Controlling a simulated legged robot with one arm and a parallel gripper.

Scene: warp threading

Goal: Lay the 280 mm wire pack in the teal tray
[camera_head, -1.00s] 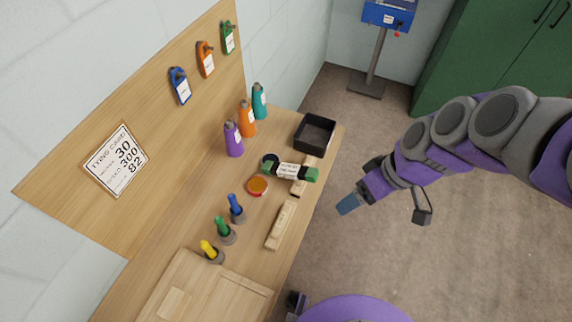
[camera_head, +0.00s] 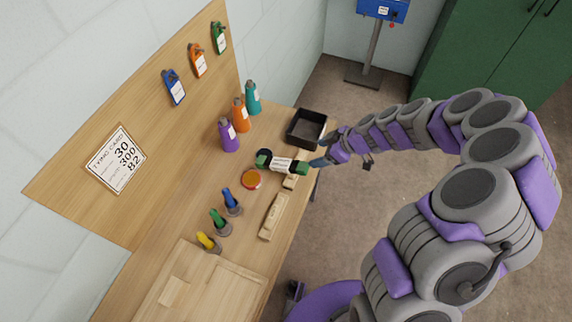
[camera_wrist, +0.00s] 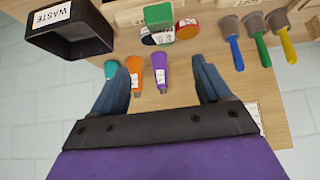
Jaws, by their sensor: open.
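My gripper (camera_head: 318,162) is at the table's right edge in the head view, close to the right end of a bar-shaped pack (camera_head: 283,166). The pack has green ends and a white label too small to read; I cannot tell whether it is the 280 mm wire pack. In the wrist view my gripper (camera_wrist: 161,65) has its two blue fingers wide apart with nothing between them. A green end (camera_wrist: 158,15) of the pack shows above and beyond the fingertips. I cannot make out a teal tray in either view.
A black bin (camera_head: 289,137) marked WASTE stands beside my gripper. Purple (camera_head: 228,136), orange (camera_head: 240,116) and teal (camera_head: 253,98) bottles stand by the board. An orange round tin (camera_head: 251,179), wooden blocks (camera_head: 274,217) and coloured-handled tools (camera_head: 219,222) are nearer.

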